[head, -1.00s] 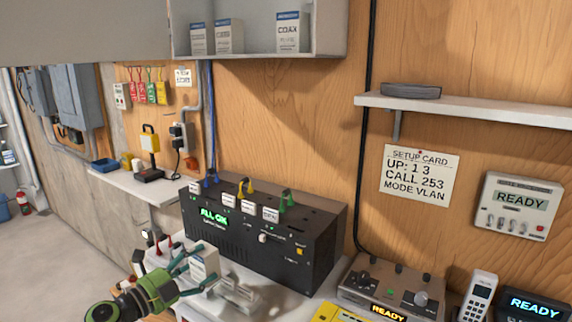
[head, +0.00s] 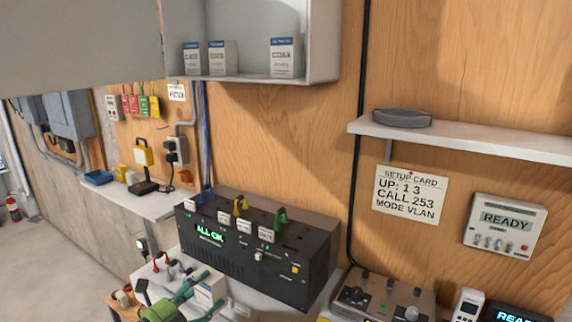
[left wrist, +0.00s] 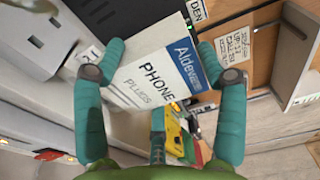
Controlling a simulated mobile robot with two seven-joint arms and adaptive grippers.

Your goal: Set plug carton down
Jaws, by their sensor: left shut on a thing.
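The plug carton (head: 209,291) is a small white box with a blue band, low in the head view, in front of the black panel unit. In the left wrist view the carton (left wrist: 155,72) shows the words "PHONE PLUGS" and lies between my two teal fingers. My left gripper (head: 203,293) is shut on it. Whether the carton's underside touches the bench is hidden. My right gripper is not in view.
The black unit (head: 250,250) reading "ALL OK" stands close behind the carton. A pale bench (head: 245,300) shows beside it. Cartons (head: 285,57) stand in the open wall cabinet (head: 313,60). A grey console (head: 375,298) is at right.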

